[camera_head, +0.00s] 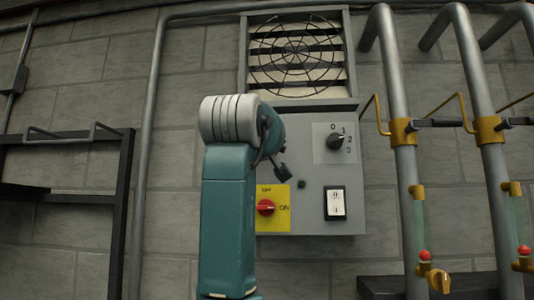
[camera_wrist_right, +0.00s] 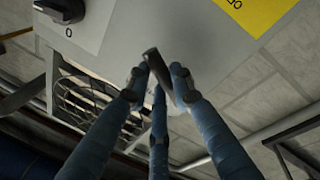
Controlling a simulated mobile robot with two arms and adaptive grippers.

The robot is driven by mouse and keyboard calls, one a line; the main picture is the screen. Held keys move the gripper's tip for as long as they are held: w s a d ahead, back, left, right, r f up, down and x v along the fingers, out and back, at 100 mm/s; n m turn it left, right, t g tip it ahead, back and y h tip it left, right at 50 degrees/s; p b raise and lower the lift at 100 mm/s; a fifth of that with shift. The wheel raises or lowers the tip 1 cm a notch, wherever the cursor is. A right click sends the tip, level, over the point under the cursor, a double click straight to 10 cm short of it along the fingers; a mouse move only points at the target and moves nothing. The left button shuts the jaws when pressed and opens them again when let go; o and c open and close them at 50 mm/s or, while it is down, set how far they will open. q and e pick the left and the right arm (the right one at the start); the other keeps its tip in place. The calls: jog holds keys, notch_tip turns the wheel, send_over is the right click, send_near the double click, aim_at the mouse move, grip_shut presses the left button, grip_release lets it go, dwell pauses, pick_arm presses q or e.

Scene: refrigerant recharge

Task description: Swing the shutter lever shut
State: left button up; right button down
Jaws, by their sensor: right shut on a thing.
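My right gripper (camera_wrist_right: 158,86) is at the front of the grey control panel (camera_head: 312,185), its three blue fingers closed around a dark lever (camera_wrist_right: 154,62) in the right wrist view. In the head view my teal arm hides most of the gripper and the lever. A small dark piece (camera_head: 282,172) shows beside the arm; I cannot tell whether it is a fingertip or the lever. The slatted shutter (camera_head: 296,80) behind a round wire guard sits above the panel, with dark gaps between its pale slats. My left gripper is not in view.
The panel carries a black dial (camera_head: 335,142), a red switch (camera_head: 265,208) on a yellow plate and a white rocker switch (camera_head: 336,203). Grey pipes (camera_head: 400,170) with yellow fittings stand at the right. A dark metal frame (camera_head: 122,200) stands at the left.

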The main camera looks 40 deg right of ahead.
jog(key=shift+s+d+r+n+t+y+b, duration=0.15)
jog(key=shift+r+n+t+b, duration=0.2)
jog(key=shift+n, duration=0.8)
jog(key=shift+a+r+n+t+y+b, duration=0.1)
jog(key=shift+r+n+t+b, duration=0.25)
jog(key=shift+n, duration=0.75)
jog(key=shift+s+d+r+n+t+y+b, duration=0.15)
jog(key=shift+r+n, duration=0.35)
jog(key=shift+n, duration=0.65)
jog(key=shift+a, duration=0.1)
jog(key=c, duration=1.5)
grip_release()
jog(key=shift+w, duration=0.1)
jog(key=v, duration=1.2)
